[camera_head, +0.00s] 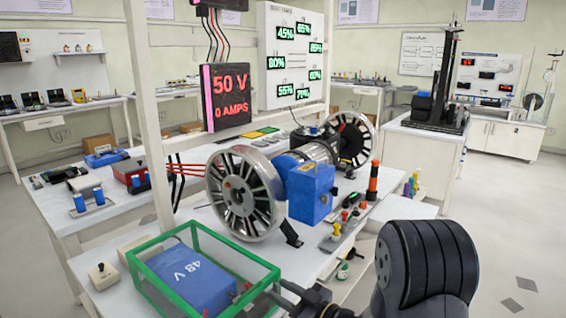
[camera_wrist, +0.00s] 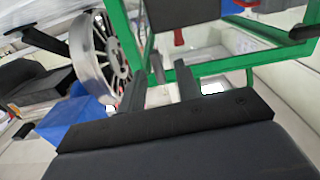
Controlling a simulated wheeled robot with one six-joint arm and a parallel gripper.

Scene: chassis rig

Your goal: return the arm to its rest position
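My gripper (camera_head: 277,293) is low in the head view, just right of the front right corner of the green-framed case (camera_head: 150,284). In the wrist view my gripper (camera_wrist: 160,72) shows two dark fingers spread apart, with nothing clearly held between them. The green frame (camera_wrist: 190,72) lies beyond the fingertips. My dark arm (camera_head: 425,262) fills the lower right of the head view, bent and low in front of the bench. I cannot tell whether the fingers touch the case.
A blue 48 V battery (camera_head: 190,278) sits inside the case. A spoked wheel (camera_head: 245,192) with a blue motor box (camera_head: 311,190) stands behind my gripper. An orange-black post (camera_head: 373,182) and small knobs line the bench's right edge. Floor at right (camera_head: 515,225) is clear.

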